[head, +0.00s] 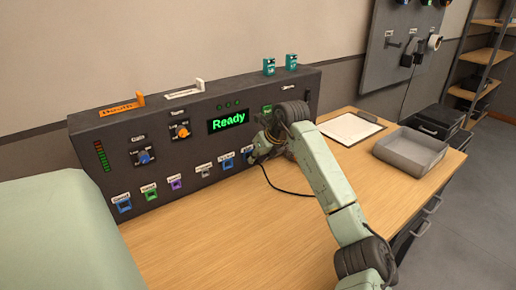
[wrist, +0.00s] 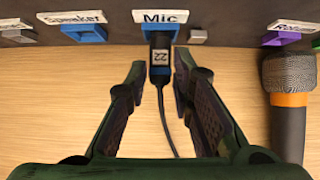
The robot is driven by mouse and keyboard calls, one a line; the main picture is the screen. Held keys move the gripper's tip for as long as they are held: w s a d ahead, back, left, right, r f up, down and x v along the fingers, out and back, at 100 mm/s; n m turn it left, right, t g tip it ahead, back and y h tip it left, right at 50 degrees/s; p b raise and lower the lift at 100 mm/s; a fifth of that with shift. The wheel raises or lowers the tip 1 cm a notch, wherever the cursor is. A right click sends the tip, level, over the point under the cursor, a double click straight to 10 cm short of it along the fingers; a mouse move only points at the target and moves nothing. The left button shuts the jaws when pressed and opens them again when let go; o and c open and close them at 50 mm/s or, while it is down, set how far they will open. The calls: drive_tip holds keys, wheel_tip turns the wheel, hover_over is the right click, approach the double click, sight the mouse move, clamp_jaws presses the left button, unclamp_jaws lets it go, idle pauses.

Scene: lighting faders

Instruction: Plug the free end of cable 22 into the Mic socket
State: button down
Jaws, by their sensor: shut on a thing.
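The plug of cable 22 (wrist: 160,66), dark with a white "22" label, points at the blue Mic socket (wrist: 160,25) on the panel. Its front end meets the socket opening; how deep it sits I cannot tell. My gripper (wrist: 160,75) has a finger on each side of the plug and is shut on it. The black cable trails back between the fingers. In the head view my gripper (head: 262,145) is at the panel's lower right and hides part of the Mic socket. The cable (head: 285,190) loops over the desk there.
The blue Speaker socket (wrist: 84,31) is left of Mic. A microphone with an orange band (wrist: 290,99) lies right of my gripper. A grey tray (head: 410,150) and a clipboard (head: 349,128) are on the desk's right. The desk's front middle (head: 240,240) is clear.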

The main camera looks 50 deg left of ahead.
drive_tip(key=shift+a+r, duration=0.15)
drive_tip(key=c, duration=1.6)
unclamp_jaws()
drive_tip(key=shift+a, duration=0.1)
drive_tip(key=shift+c, duration=0.2)
drive_tip(key=o, duration=0.3)
drive_tip(key=v, duration=1.2)
drive_tip(key=shift+s, duration=0.1)
drive_tip(key=shift+d+f, duration=0.2)
